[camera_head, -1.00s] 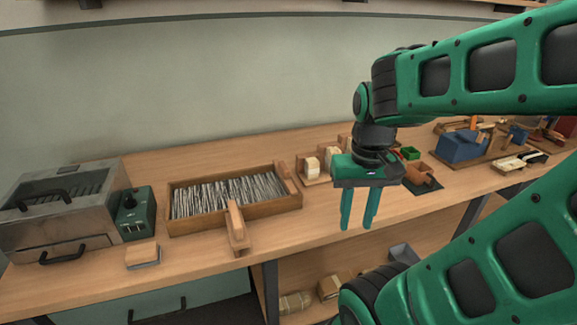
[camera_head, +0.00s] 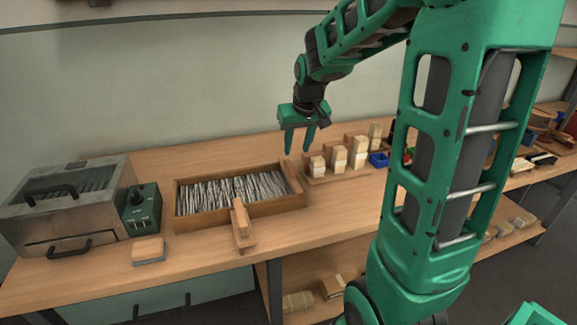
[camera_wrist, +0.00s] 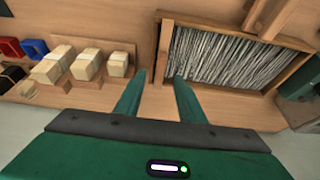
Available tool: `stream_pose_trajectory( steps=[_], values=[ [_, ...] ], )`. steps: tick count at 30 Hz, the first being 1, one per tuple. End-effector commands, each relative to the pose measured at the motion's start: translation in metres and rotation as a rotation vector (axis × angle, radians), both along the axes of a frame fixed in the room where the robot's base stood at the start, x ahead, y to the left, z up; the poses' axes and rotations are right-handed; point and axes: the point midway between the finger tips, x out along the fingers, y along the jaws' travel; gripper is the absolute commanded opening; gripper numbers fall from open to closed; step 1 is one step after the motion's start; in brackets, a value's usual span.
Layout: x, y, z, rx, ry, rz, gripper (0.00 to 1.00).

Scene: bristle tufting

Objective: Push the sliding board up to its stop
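I cannot tell for sure which is the sliding board. My gripper (camera_head: 298,150) points down above the tray's right back corner, fingers apart and empty. In the wrist view my gripper (camera_wrist: 160,78) has its fingertips near the tray's end wall, apparently touching nothing.
Several pale wooden blocks (camera_head: 338,158) stand on a rack right of the tray, close to my gripper. A blue bin (camera_head: 379,160) is beyond them. A metal box (camera_head: 60,205) and a green control box (camera_head: 142,211) stand left. A small block (camera_head: 148,250) lies at the front.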

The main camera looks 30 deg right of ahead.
Motion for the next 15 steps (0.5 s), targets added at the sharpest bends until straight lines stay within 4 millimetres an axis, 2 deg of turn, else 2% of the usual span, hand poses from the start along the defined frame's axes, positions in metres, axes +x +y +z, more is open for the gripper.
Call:
stream_pose_trajectory(
  steps=[3, 7, 15],
  values=[
    [0.013, 0.000, -0.003, -0.001, -0.013, 0.011, 0.36],
    [0.018, -0.001, -0.014, -0.001, -0.015, 0.011, 0.36],
    [0.034, -0.007, -0.057, 0.000, -0.011, 0.009, 0.36]
  ],
)
